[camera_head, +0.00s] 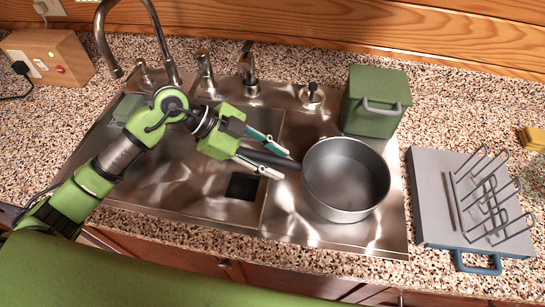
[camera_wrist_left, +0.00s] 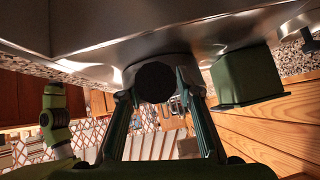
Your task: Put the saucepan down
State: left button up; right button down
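The dark grey saucepan (camera_head: 346,180) is upright and empty on the steel ledge at the right of the sink. Its handle (camera_head: 272,159) points left. My left gripper (camera_head: 277,162) is open, with its two fingers on either side of the handle and a gap showing in the head view. In the left wrist view, the round dark handle end (camera_wrist_left: 154,83) lies between the spread fingers (camera_wrist_left: 156,92), and the pan's side shows behind it. Contact between fingers and handle cannot be made out. My right gripper is not in view.
A green canister (camera_head: 373,104) stands close behind the saucepan. A grey rack board (camera_head: 440,205) with wire loops lies to its right. Taps (camera_head: 248,72) line the back of the sink (camera_head: 170,180). A yellow sponge-like block (camera_head: 532,138) is far right.

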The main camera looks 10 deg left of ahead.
pick_arm(q)
jog(key=shift+a+r, duration=0.35)
jog(key=shift+a, duration=0.05)
jog(key=b+v, duration=0.2)
jog(key=v, duration=0.9)
jog(key=shift+b, duration=0.4)
jog(key=shift+r, duration=0.1)
